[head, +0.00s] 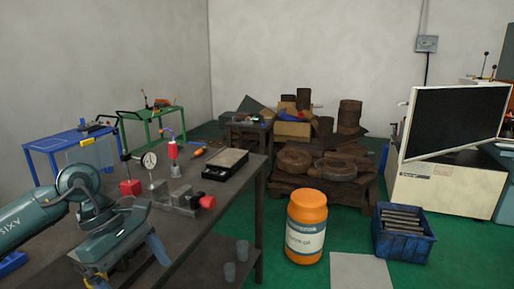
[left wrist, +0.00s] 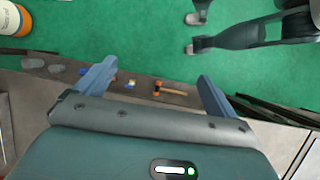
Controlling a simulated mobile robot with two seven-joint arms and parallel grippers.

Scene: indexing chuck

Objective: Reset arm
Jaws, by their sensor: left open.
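My left arm comes in from the left in the head view, and its gripper (head: 128,266) hangs over the near left part of the dark workbench (head: 236,214). In the left wrist view the two blue fingers of this gripper (left wrist: 155,84) are spread wide with nothing between them. A hammer (left wrist: 172,89) with an orange head and a small item (left wrist: 130,84) lie beyond the fingers, on a surface below.
An orange drum (head: 306,226) and a blue crate (head: 403,235) stand on the green floor at right.

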